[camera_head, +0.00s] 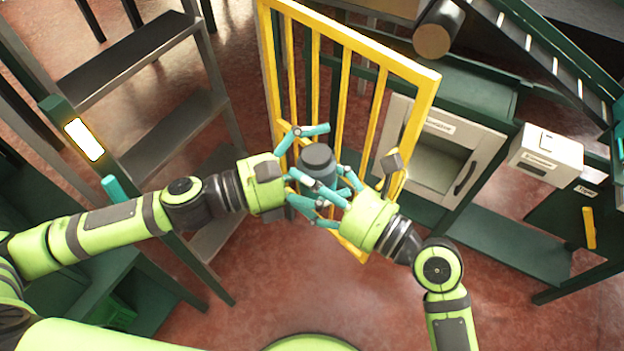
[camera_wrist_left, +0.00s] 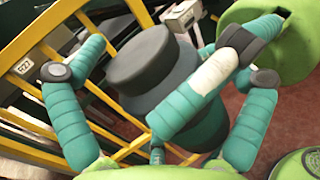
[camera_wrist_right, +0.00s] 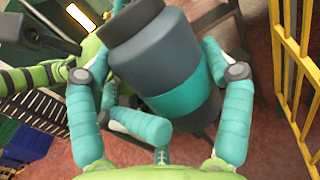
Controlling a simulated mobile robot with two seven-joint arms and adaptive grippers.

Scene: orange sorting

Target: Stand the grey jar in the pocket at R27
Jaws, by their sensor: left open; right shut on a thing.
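The grey jar (camera_head: 318,158) with a dark lid is held up in front of a yellow barred frame. It shows close up in the left wrist view (camera_wrist_left: 150,60) and tilted in the right wrist view (camera_wrist_right: 150,45), with a teal band around its lower part. My right gripper (camera_head: 315,182) is shut on the jar. My left gripper (camera_head: 335,165) is open, its fingers spread around the jar; contact is unclear. No pocket marked R27 can be made out.
The yellow barred frame (camera_head: 345,38) stands right behind both grippers. A grey cabinet with a window (camera_head: 445,160) and a white box (camera_head: 545,152) are at the right. Dark shelves (camera_head: 125,55) stand at the left. Red floor below is open.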

